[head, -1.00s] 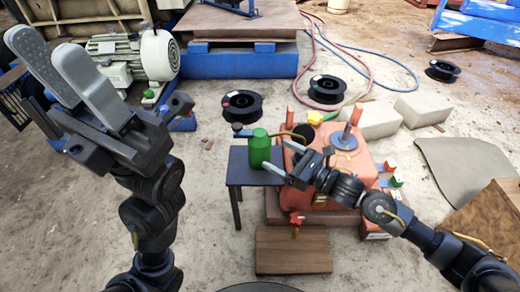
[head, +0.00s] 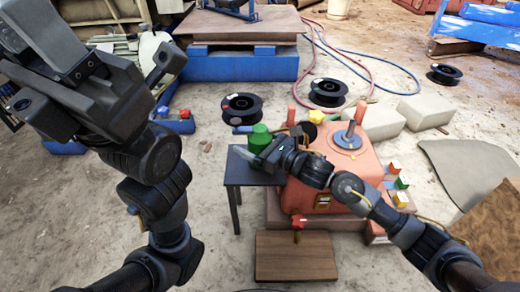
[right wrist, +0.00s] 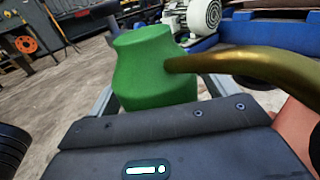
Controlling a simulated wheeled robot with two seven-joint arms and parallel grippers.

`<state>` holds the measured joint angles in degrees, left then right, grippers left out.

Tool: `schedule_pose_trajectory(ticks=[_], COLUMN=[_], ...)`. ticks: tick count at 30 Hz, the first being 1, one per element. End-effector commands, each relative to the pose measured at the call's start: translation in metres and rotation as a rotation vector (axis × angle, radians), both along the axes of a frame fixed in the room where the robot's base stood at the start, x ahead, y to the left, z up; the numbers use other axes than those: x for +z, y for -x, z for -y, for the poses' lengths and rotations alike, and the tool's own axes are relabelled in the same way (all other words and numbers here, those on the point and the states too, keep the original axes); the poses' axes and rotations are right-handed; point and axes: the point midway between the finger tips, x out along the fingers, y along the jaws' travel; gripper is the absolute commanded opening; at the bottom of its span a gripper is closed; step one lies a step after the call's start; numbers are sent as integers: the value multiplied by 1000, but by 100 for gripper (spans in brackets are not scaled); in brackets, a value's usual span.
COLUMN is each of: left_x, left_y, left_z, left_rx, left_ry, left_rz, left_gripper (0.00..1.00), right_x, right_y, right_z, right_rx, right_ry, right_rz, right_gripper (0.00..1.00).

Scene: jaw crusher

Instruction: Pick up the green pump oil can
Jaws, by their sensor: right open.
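The green pump oil can (head: 260,137) stands upright on a small dark table (head: 240,171), its lower part hidden behind my right gripper in the head view. My right gripper (head: 263,154) is open, with its fingers reaching to the can. In the right wrist view, the can (right wrist: 152,62) rises between the two finger bars, with its brass spout (right wrist: 245,64) running off to the right. I cannot tell whether the fingers touch the can. My left gripper (head: 70,65) is raised at the upper left, away from the can, with its fingertips cut off by the frame.
An orange machine (head: 325,170) stands right beside the table, with a red knob (head: 298,221) at its front. A wooden board (head: 296,256) lies on the ground in front. Black spools (head: 240,107) and pale blocks (head: 425,110) lie behind. Ground left of the table is clear.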

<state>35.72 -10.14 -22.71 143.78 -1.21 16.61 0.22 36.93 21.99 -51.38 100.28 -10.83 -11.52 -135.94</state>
Motion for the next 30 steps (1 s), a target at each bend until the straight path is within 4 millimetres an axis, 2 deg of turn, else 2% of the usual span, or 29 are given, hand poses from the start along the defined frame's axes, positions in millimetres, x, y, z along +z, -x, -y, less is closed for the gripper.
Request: schedule_pose_trajectory(ticks=[4,15,18,26,30], left_x=[0,0,0,2,8], left_y=[0,0,0,1,1], left_z=[0,0,0,0,0], left_rx=[0,0,0,0,0], left_ry=[0,0,0,1,0], left_rz=[0,0,0,2,9], left_gripper=[36,36,36,36,36], right_x=[1,1,2,4,14], right_y=[0,0,0,0,0], right_z=[0,1,0,1,1], right_rx=[0,0,0,0,0], right_ry=[0,0,-2,-2,-2], right_rz=[0,0,2,2,3], right_gripper=[84,36,26,26,26])
